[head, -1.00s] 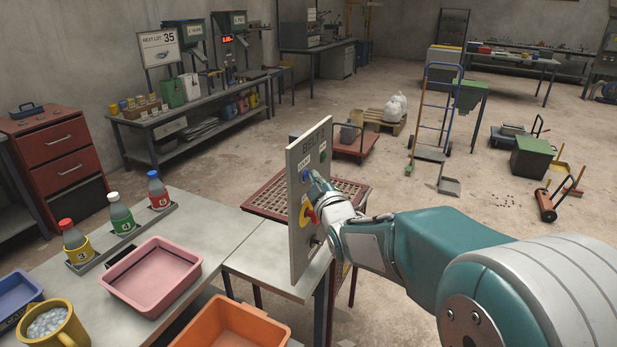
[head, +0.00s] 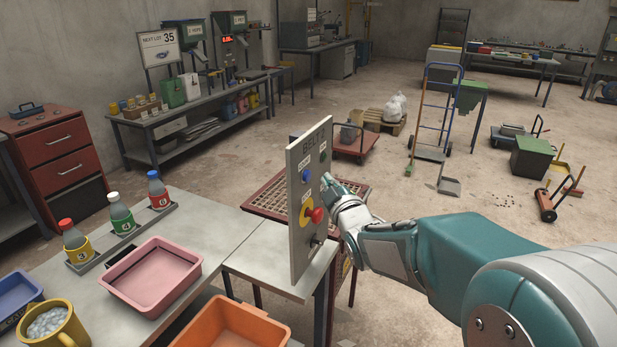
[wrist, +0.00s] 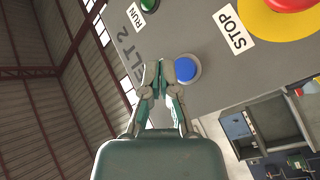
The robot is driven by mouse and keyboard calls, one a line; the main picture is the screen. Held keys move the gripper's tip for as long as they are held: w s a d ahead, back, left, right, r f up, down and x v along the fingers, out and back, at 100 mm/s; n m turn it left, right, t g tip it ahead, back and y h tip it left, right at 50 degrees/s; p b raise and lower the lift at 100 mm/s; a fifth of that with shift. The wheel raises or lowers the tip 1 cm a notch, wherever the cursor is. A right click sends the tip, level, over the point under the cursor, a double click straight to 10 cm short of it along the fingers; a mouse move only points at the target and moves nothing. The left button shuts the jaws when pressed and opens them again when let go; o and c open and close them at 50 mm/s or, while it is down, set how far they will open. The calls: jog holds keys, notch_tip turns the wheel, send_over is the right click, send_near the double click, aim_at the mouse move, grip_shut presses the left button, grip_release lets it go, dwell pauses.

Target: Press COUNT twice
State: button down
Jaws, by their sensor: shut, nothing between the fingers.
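The grey upright panel (head: 300,235) marked BELT stands at the table's end. It carries a blue button (head: 306,175) below a small white label too small to read. A green RUN button (wrist: 149,4) and a red STOP button (wrist: 290,3) on a yellow disc are also there. My gripper (head: 328,180) is shut and empty, in front of the panel and right of the blue button, apparently clear of it.
The red mushroom button (head: 316,215) protrudes below the fingers, with a dark knob (head: 316,243) under it. A pink tray (head: 152,278), a bottle rack (head: 100,248) and an orange bin (head: 232,325) lie to the left.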

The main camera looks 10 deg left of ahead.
jog(key=shift+s+d, duration=0.35)
jog(key=shift+d, duration=0.5)
jog(key=shift+s+d, duration=0.3)
jog(key=shift+d, duration=0.55)
jog(key=s+d+m+g+h, duration=0.4)
jog(key=s+d+m+h, duration=0.3)
jog(key=s+d, duration=0.4)
jog(key=s+d+f+m+g, duration=0.2)
jog(key=s+f+m+g, duration=0.1)
jog(key=s, duration=0.8)
jog(key=s+d+f+m+g, duration=0.2)
jog(key=s+f+m+g, duration=0.1)
jog(key=s, duration=0.8)
jog(key=shift+m+g+h, duration=0.3)
jog(key=shift+m+g, duration=0.5)
jog(key=shift+w, duration=0.2)
